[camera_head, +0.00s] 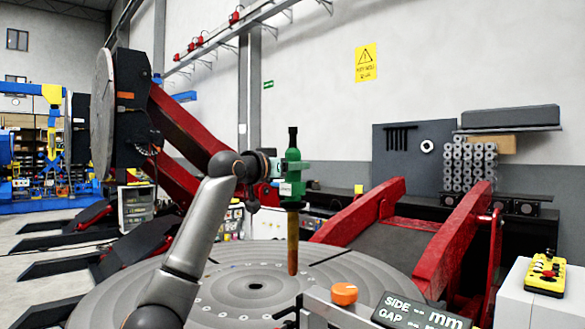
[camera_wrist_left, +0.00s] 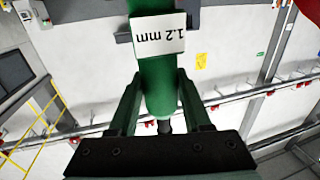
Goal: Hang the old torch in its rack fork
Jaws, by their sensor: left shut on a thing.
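The torch (camera_head: 293,180) has a green body with a dark upper end, a white label and a long orange-brown lower part. My left gripper (camera_head: 280,168) is shut on its green body and holds it upright above the round grey table. In the left wrist view, the green torch body (camera_wrist_left: 158,88) lies between the two fingers of my left gripper (camera_wrist_left: 160,100), and its label reads 1.2 mm, upside down. I cannot make out the rack fork for certain in either view. My right gripper is not in view.
The round grey positioner table (camera_head: 255,287) spreads below the torch. A red frame (camera_head: 455,240) rises at right.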

